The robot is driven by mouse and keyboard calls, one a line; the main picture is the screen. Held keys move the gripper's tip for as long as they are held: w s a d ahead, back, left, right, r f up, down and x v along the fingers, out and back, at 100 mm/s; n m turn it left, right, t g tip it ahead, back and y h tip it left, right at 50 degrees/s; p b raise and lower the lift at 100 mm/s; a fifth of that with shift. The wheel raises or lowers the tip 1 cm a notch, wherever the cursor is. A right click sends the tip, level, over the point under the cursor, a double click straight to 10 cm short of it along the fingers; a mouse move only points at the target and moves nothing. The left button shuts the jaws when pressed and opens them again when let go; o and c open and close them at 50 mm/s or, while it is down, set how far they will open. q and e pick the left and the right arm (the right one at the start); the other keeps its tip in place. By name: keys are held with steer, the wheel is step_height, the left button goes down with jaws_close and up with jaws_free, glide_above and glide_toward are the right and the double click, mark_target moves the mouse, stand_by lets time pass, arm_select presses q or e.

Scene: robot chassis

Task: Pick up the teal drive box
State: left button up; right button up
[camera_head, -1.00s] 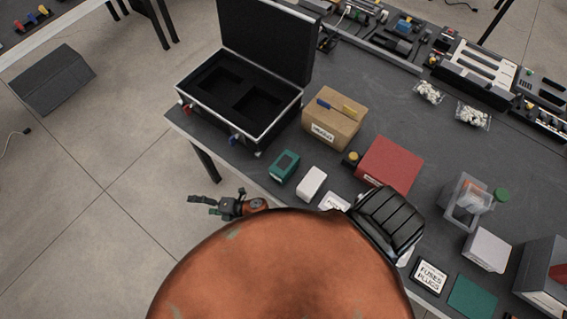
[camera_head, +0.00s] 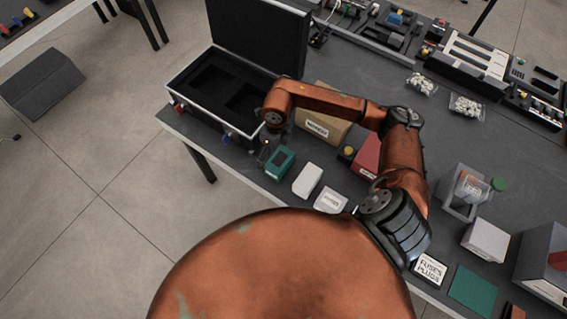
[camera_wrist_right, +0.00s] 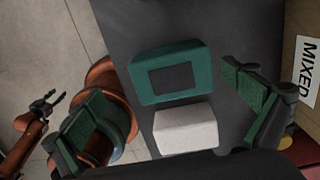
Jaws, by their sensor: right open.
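The teal drive box (camera_head: 280,163), with a dark panel on top, stands near the table's front edge. In the right wrist view, the teal drive box (camera_wrist_right: 168,72) lies between and ahead of the two green-padded fingers. My right gripper (camera_head: 268,150) is open and empty, at the box's far left side in the head view. It spans wide in the right wrist view (camera_wrist_right: 168,98).
A white box (camera_head: 307,180) stands close beside the teal box. The open black case (camera_head: 205,125) is behind left, and a cardboard box (camera_head: 325,129) behind right, partly covered by my right arm. A red box (camera_head: 367,158) stands further right. The table edge is close in front.

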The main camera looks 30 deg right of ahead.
mark_target(281, 158)
steer(key=shift+s+d+f+h, duration=0.15)
steer(key=shift+s+d+f, duration=0.05)
steer(key=shift+d+f, duration=0.4)
steer(key=shift+s+d+f+h, duration=0.2)
steer(key=shift+d+f, duration=0.25)
steer(key=shift+f, duration=0.2)
steer(key=f, duration=0.5)
steer(key=shift+a+f, duration=0.25)
steer(key=shift+f, duration=0.15)
steer(key=c, duration=1.6)
steer(key=shift+c, duration=0.4)
steer(key=shift+r, duration=0.1)
